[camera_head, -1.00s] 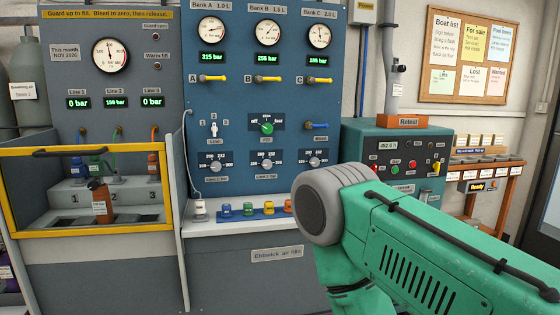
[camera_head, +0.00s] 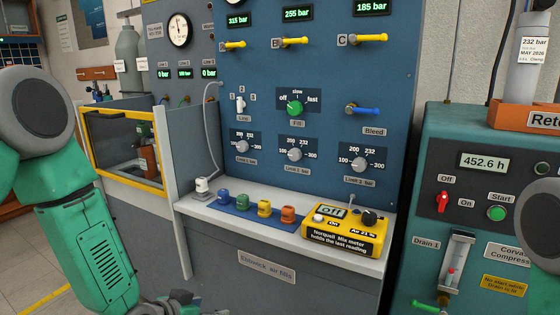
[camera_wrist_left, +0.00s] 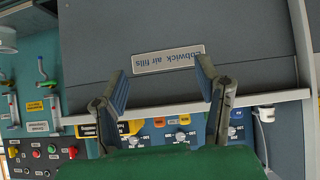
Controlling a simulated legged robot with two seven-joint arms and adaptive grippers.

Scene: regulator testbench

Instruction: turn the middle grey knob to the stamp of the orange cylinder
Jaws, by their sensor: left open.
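The middle grey knob (camera_head: 294,155) sits on the blue panel under a scale with 100, 232 and 300 marks, above a "Limit 2 bar" label. Its exact setting is too small to read. The orange cylinder (camera_head: 147,160) stands behind the yellow-framed guard at left, partly hidden; its stamp is not readable. My left gripper (camera_head: 178,303) is at the bottom edge of the head view, below the shelf and well away from the knob. In the left wrist view it (camera_wrist_left: 162,78) is open and empty, before the bench front. My right gripper is out of view.
Other grey knobs (camera_head: 242,146) (camera_head: 359,164) flank the middle one. A shelf (camera_head: 230,222) juts out below, with several coloured fittings and a yellow meter (camera_head: 344,232). A teal compressor (camera_head: 475,225) stands at right. The guard frame (camera_head: 127,112) is at left.

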